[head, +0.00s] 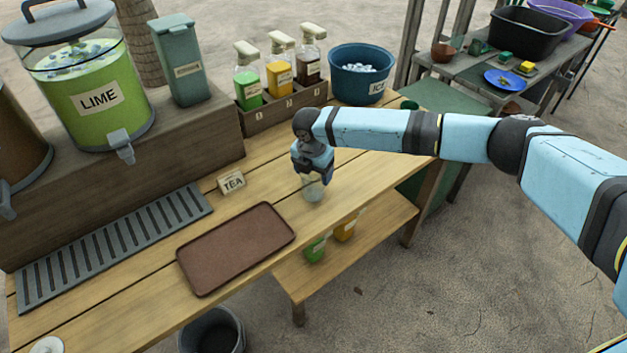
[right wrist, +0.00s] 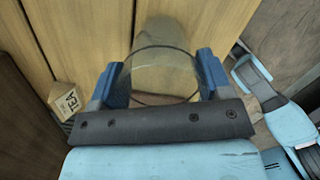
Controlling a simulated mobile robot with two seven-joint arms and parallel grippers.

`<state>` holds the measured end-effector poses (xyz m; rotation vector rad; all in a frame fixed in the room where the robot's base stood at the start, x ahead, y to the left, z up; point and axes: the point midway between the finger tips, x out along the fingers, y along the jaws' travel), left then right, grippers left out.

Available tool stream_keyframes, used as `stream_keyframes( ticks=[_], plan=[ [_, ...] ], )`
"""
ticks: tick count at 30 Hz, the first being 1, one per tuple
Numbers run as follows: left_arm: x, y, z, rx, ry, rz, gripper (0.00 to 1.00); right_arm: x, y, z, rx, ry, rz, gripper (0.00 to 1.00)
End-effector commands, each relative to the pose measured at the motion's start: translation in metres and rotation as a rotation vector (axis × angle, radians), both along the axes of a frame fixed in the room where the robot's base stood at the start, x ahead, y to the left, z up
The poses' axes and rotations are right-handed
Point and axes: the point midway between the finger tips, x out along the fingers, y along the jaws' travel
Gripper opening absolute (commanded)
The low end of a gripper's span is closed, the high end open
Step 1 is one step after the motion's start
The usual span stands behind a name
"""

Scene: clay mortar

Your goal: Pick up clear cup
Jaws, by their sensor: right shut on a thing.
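A clear cup (head: 312,191) stands on the wooden table, right of the TEA sign, below my right gripper. My right gripper (head: 315,176) reaches down over it from above. In the right wrist view the clear cup (right wrist: 165,62) lies between the two blue fingers of my right gripper (right wrist: 163,80), which are shut on its sides. The cup looks empty, though its lower part is hard to make out. I cannot tell whether its base touches the table. My left gripper is not in view.
A brown tray (head: 236,249) and a slotted drip mat (head: 115,248) lie to the left on the table. The TEA sign (head: 231,182) stands close by. Behind are a bottle caddy (head: 284,108), a blue ICE tub (head: 360,75) and a LIME dispenser (head: 97,99).

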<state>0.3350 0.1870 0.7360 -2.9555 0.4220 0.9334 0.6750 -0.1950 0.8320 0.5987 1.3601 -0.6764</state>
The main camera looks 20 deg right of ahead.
Motion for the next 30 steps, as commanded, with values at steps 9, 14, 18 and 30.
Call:
stream_keyframes(
  ticks=[9, 14, 18, 30],
  plan=[
    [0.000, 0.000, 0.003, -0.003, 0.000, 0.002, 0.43, 0.001, 0.000, 0.026, 0.001, -0.003, -0.001, 0.49],
    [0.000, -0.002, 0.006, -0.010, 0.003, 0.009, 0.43, 0.001, 0.000, 0.068, 0.002, -0.004, 0.000, 0.49],
    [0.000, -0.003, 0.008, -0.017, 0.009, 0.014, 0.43, 0.001, 0.000, 0.109, 0.001, -0.003, -0.001, 0.49],
    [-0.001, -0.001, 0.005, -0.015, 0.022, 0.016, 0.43, 0.001, 0.000, 0.190, 0.001, -0.002, 0.000, 0.49]
  ],
)
